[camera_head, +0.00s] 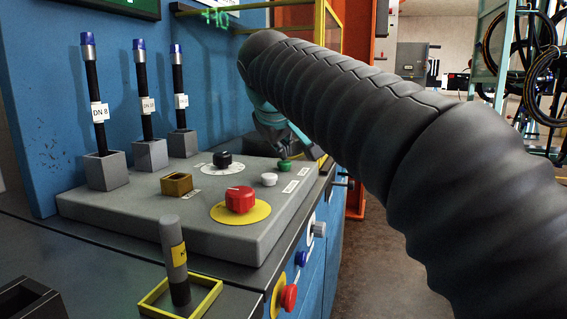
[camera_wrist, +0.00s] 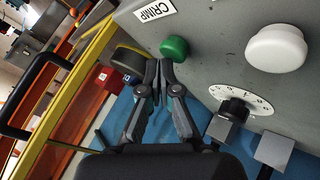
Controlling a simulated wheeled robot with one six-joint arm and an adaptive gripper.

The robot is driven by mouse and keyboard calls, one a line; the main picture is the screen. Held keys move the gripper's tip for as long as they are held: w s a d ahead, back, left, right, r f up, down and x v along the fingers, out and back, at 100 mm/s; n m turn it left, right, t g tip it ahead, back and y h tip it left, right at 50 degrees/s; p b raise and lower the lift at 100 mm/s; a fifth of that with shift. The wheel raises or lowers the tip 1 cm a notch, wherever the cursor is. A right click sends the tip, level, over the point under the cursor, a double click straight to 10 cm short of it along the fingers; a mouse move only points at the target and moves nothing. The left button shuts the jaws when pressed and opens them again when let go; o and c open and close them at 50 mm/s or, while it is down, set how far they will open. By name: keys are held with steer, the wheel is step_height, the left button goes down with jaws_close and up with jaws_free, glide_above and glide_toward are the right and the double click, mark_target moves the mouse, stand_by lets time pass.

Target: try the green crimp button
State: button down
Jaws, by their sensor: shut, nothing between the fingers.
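The green crimp button (camera_head: 284,166) is a small round cap at the far right corner of the grey control panel (camera_head: 130,215). In the wrist view the green button (camera_wrist: 174,48) sits beside the CRIMP label (camera_wrist: 155,11). My gripper (camera_wrist: 158,66) is shut and empty, its fingertips right beside the green button in that view. I cannot tell whether they touch it. In the head view my dark sleeved arm hides part of the gripper, which shows just above the button.
A white button (camera_head: 269,179), a black dial (camera_head: 222,160) and a red mushroom button (camera_head: 240,199) are on the same panel. Several hoses in grey blocks stand at its back left. A grey pin (camera_head: 173,250) stands in a yellow frame in front.

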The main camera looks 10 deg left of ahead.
mark_target(283, 163)
steer(key=shift+f, duration=0.45)
stand_by(0.4)
steer(key=shift+r, duration=0.1)
steer(key=shift+r+p, duration=0.7)
steer(key=shift+r, duration=0.1)
step_height(283, 163, up, 3)
steer(key=p, duration=0.2)
steer(key=shift+f+p, duration=0.15)
steer(key=shift+p, duration=0.2)
steer(key=shift+r+p, duration=0.55)
steer(key=shift+r, duration=0.6)
